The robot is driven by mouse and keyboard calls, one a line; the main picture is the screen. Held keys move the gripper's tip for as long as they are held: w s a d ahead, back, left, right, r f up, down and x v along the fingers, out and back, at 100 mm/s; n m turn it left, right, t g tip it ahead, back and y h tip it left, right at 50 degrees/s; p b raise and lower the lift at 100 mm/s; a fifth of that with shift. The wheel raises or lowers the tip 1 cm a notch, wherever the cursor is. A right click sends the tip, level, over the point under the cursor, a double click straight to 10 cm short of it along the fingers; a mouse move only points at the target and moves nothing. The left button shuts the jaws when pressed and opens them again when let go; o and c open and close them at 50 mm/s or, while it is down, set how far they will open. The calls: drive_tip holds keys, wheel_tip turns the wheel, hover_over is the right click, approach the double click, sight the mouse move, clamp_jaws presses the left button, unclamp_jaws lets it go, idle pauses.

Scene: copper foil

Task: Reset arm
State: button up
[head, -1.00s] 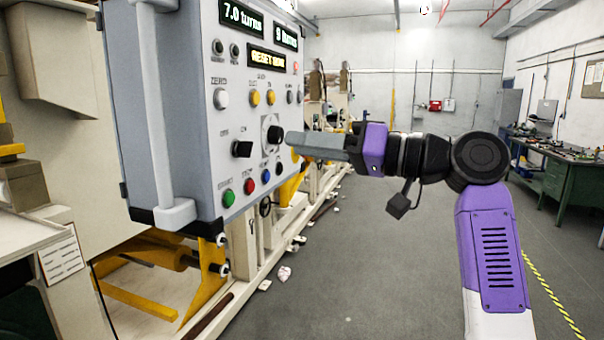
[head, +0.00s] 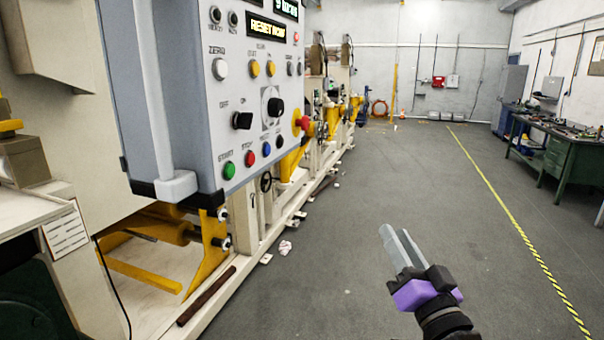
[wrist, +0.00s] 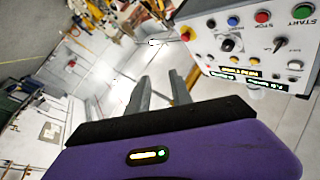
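My gripper (head: 396,240) is at the lower right of the head view, low over the grey floor and well apart from the control panel. Its two grey fingers point up and slightly left in the picture, with a purple and black body behind them. In the wrist view the gripper (wrist: 158,85) shows a gap between its fingers and nothing in it. Most of the arm is out of the head view.
The grey control panel (head: 202,110) hangs at the left, with its buttons and red emergency stop facing the aisle; it also shows in the wrist view (wrist: 260,46). A machine frame runs behind it. Open floor (head: 370,210) lies around the gripper. A green workbench (head: 567,170) stands at right.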

drive_tip(key=s+d+f+h, duration=0.2)
drive_tip(key=s+f, duration=0.4)
drive_tip(key=s, duration=0.3)
drive_tip(key=s+d+f+h, duration=0.2)
drive_tip(key=s+f, duration=0.5)
drive_tip(key=s, duration=0.2)
drive_tip(key=s+f+n+g, duration=0.1)
drive_tip(key=s+f+g, duration=0.2)
drive_tip(key=s, duration=1.1)
drive_tip(key=s+a+f+n+g, duration=0.1)
drive_tip(key=s+f, duration=0.4)
drive_tip(key=s, duration=0.9)
drive_tip(key=shift+s+f+n+g, duration=0.35)
drive_tip(key=shift+n+g, duration=0.25)
drive_tip(key=shift+g, duration=0.5)
drive_tip(key=shift+a, duration=0.1)
drive_tip(key=shift+c, duration=0.3)
